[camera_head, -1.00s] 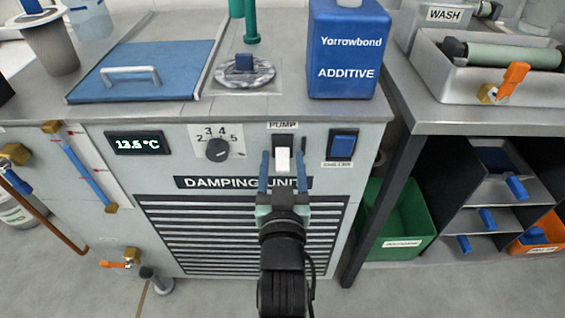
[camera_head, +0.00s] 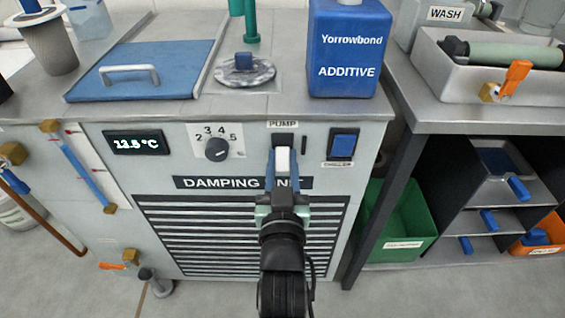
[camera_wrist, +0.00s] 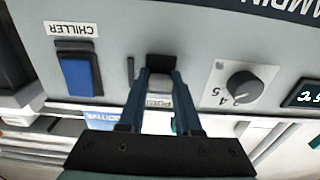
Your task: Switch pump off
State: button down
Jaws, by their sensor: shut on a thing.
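The pump switch (camera_head: 283,161) is a white lever in a dark slot below the PUMP label (camera_head: 283,124), on the front of the damping unit. The lever hangs downward from the slot in the head view. My gripper (camera_head: 283,153) is shut on this lever, with one blue finger on each side. In the wrist view, which is upside down, the fingers (camera_wrist: 159,74) close around the grey-white lever (camera_wrist: 160,83), and the dark slot (camera_wrist: 161,61) shows between their tips. The fingers partly hide the lever and the label there.
The blue chiller switch (camera_head: 342,146) is close to the right of the pump switch. A black dial (camera_head: 216,149) and a temperature display (camera_head: 137,142) are to the left. A blue additive container (camera_head: 348,50) stands on top. Vent slats (camera_head: 240,235) lie below.

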jog(key=shift+f+t+b, duration=0.35)
jog(key=shift+t+b, duration=0.15)
jog(key=shift+b, duration=0.25)
jog(key=shift+r, duration=0.2)
jog(key=c, duration=0.6)
grip_release()
jog(key=s+f+p, duration=0.1)
jog(key=s+p, duration=0.1)
jog(key=s, duration=1)
jog(key=shift+s+f, duration=0.35)
jog(key=shift+f, duration=0.05)
